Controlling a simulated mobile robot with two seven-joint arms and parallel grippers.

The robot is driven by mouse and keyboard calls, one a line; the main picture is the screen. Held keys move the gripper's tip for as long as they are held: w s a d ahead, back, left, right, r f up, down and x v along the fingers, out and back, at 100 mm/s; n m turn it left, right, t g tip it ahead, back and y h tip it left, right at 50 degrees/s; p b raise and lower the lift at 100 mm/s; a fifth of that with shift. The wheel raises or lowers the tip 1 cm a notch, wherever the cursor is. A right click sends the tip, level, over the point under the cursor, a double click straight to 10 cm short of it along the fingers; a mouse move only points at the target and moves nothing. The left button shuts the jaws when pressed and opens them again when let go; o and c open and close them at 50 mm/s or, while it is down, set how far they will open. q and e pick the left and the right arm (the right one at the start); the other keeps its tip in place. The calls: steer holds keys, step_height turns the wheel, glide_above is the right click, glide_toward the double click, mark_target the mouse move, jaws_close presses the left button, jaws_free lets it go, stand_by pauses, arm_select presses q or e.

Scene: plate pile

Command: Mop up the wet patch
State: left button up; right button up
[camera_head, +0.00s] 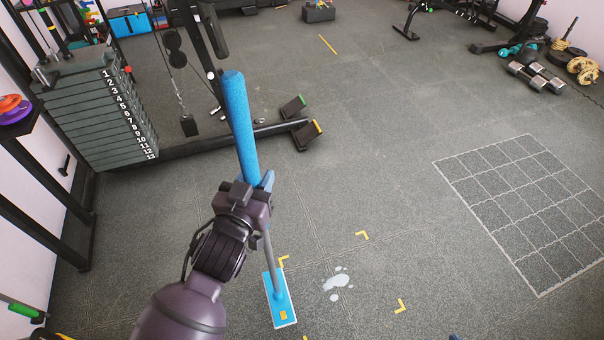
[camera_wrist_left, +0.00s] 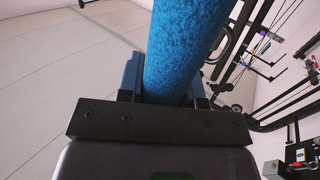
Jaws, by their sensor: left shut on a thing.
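My left gripper (camera_head: 256,190) is shut on the thick blue handle of a mop (camera_head: 238,125). The handle rises tilted above the gripper, and it also fills the middle of the left wrist view (camera_wrist_left: 182,50) between the two fingers. The mop's flat blue head (camera_head: 279,300) is low in the head view, below the gripper, at the left of the wet patch. I cannot tell if it touches the floor. The wet patch (camera_head: 337,283) is a pale splash with small drops on the grey floor, apart from the mop head.
Yellow corner marks (camera_head: 401,305) lie around the wet patch. A weight machine (camera_head: 100,110) with a dark base beam and pedals (camera_head: 305,134) stands at the back left. Dumbbells (camera_head: 538,72) lie at the far right. A white grid (camera_head: 525,210) marks the right floor. The middle floor is clear.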

arm_select(q)
steer(key=w+d+f+m+g+h+p, duration=0.1)
steer(key=w+d+f+m+h, duration=0.1)
steer(key=d, duration=0.6)
steer(key=shift+w+d+f+g+h, duration=0.35)
steer(key=shift+w+f+h, duration=0.35)
steer(key=shift+w, duration=0.15)
steer(key=shift+r, duration=0.1)
